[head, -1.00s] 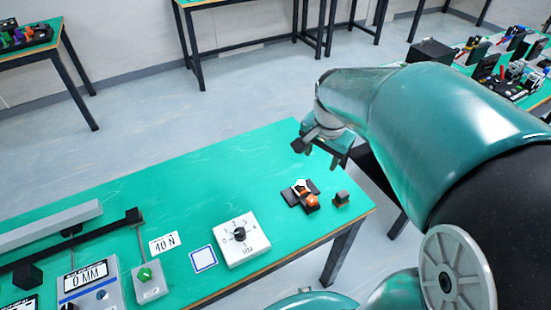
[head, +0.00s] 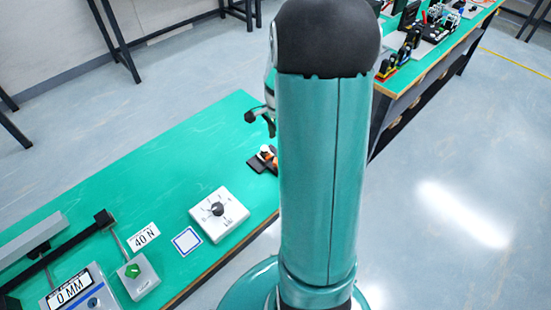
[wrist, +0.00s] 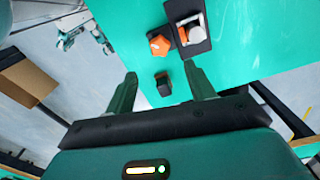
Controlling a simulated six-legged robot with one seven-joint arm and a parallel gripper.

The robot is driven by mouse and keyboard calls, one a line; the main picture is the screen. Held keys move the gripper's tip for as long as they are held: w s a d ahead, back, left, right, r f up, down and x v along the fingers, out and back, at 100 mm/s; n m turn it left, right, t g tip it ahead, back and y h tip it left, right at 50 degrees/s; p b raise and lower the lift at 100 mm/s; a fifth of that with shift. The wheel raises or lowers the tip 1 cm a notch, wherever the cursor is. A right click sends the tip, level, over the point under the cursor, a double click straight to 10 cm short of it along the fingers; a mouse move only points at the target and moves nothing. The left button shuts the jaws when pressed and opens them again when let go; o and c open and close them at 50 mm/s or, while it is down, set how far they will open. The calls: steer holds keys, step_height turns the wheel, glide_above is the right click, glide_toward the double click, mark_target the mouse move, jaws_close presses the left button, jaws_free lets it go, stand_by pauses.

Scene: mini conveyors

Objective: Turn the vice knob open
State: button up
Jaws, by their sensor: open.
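The vice is a small black plate with a pale jaw block (wrist: 190,28) on it, and an orange knob (wrist: 159,45) sits at its side. In the head view the vice (head: 258,163) lies near the right end of the green bench, and my arm hides part of it. My gripper (wrist: 160,69) is open and empty, its two fingers apart and pointing toward the knob. The knob appears just beyond the fingertips, not between them. In the head view only a bit of my gripper (head: 260,117) shows beside my arm, above the bench.
A small dark block (wrist: 163,84) appears between the fingers in the wrist view, beside the knob. A white dial box (head: 219,214) stands left of the vice, with a 40 N sign (head: 143,236) and a green-knob box (head: 138,276) farther left. The bench's far middle is clear.

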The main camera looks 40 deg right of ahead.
step_height(320, 180, down, 10)
steer(key=shift+r, duration=0.2)
steer(key=c, duration=1)
steer(key=shift+o, duration=0.2)
